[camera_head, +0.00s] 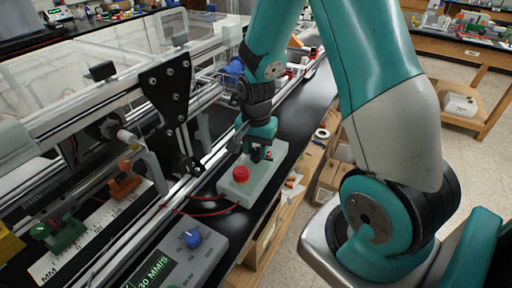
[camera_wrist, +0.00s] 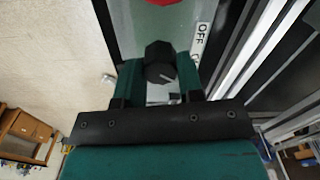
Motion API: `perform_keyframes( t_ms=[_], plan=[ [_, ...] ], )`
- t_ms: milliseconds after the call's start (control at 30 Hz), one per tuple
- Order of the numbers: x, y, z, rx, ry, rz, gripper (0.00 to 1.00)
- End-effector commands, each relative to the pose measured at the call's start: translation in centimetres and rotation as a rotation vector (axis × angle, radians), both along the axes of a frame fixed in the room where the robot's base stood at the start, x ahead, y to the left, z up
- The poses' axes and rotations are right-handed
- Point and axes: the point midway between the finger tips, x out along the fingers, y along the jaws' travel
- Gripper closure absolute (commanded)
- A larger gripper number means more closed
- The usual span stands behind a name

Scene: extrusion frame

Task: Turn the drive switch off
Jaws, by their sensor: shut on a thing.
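The drive switch is a black knob (camera_wrist: 158,54) on a light grey control box (camera_head: 236,190). In the wrist view it sits between the two teal fingers of my gripper (camera_wrist: 160,78), which is shut on it. In the head view my gripper (camera_head: 258,154) reaches down onto the far end of the box and hides most of the switch. Which way the switch is set I cannot tell.
A red push button (camera_head: 241,174) stands on the box's near end. A grey console with a blue knob (camera_head: 192,238) and a lit display reading 30 MM/S (camera_head: 153,273) is nearer. The aluminium extrusion frame (camera_head: 150,215) runs close along the left.

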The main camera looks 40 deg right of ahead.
Motion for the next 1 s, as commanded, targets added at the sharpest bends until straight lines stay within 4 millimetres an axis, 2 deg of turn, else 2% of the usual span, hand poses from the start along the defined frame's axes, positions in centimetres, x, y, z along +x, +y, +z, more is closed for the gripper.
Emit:
perform_keyframes(
  t_ms=[1000],
  plan=[
    [0.07, -0.03, 0.11, 0.0, -0.002, 0.953, 0.89]
  ],
)
